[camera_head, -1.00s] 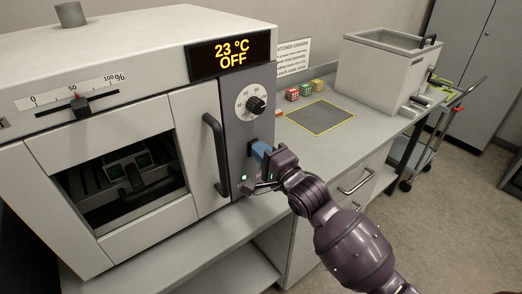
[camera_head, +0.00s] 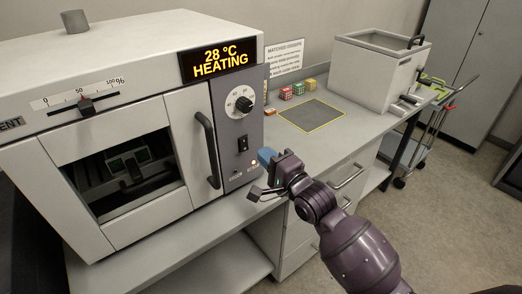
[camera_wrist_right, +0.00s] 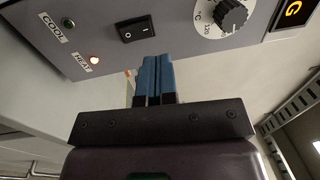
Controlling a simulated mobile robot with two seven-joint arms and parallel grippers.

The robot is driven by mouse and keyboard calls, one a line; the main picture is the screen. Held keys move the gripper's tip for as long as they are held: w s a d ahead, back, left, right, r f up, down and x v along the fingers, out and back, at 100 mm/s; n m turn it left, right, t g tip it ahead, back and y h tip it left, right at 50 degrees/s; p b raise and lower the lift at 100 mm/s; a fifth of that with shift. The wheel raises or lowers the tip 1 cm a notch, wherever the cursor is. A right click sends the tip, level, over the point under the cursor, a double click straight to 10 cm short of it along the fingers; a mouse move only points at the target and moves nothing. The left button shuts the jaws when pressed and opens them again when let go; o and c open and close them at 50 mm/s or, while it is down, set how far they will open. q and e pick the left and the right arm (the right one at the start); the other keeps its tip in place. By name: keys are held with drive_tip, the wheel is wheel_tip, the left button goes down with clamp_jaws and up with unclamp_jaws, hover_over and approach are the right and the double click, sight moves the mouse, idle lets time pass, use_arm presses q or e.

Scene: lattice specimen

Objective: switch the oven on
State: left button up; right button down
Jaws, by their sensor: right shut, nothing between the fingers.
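The oven (camera_head: 192,147) stands on the bench at the left, its display (camera_head: 220,61) reading 28 °C HEATING. Its black rocker switch (camera_head: 243,144) sits on the grey control panel below the dial (camera_head: 243,104); the switch also shows in the right wrist view (camera_wrist_right: 137,29). My left gripper is out of view.
A yellow-edged dark mat (camera_head: 312,116) and several small coloured blocks (camera_head: 285,93) lie on the bench right of the oven. The oven door handle (camera_head: 208,150) juts out beside the panel.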

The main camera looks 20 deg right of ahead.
drive_tip(key=v, duration=0.7)
drive_tip(key=shift+r, duration=0.7)
idle(0.8)
